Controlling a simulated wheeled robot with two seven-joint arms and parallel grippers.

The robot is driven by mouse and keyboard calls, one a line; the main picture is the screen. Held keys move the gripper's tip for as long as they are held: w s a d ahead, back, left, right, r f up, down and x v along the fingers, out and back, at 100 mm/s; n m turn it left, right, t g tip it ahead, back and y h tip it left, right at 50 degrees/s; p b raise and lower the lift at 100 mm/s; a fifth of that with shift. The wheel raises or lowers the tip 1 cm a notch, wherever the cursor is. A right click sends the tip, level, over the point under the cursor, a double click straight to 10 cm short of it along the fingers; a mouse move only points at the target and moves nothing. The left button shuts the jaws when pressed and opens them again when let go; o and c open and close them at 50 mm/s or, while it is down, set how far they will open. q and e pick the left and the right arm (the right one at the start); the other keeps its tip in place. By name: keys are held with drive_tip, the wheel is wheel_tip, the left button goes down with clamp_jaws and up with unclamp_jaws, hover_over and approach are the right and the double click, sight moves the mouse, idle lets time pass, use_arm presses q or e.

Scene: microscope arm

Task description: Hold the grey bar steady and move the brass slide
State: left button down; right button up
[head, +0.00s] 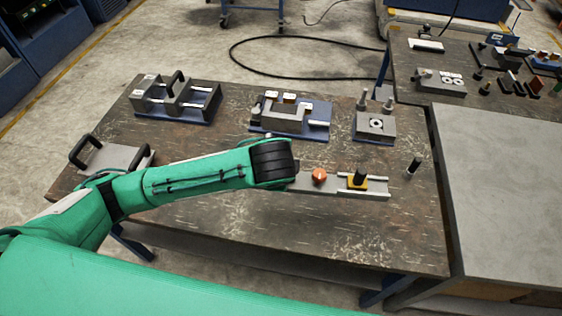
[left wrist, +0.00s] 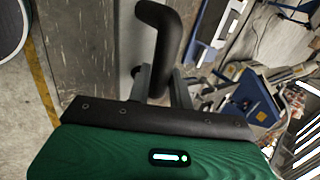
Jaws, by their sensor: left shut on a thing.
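The grey bar (head: 328,190) lies on the dark bench in the head view, its left part hidden behind my left arm. An orange knob (head: 319,176) stands on it. The brass slide (head: 351,184), topped by a black knob, sits on the bar's right part between pale rails. My left gripper is hidden behind its wrist in the head view. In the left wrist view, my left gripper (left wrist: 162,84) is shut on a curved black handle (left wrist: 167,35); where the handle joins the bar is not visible. My right gripper is in neither view.
A plate with two black handles (head: 112,158) lies left of my arm. Several metal fixtures stand along the bench's back, including one on a blue base (head: 315,125). An upright black-topped pin (head: 413,166) stands right of the bar. The bench front (head: 330,235) is clear.

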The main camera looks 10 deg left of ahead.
use_arm(q)
drive_tip(key=shift+f+b, duration=2.6)
drive_tip(key=shift+f, duration=5.6)
drive_tip(key=shift+r, duration=0.1)
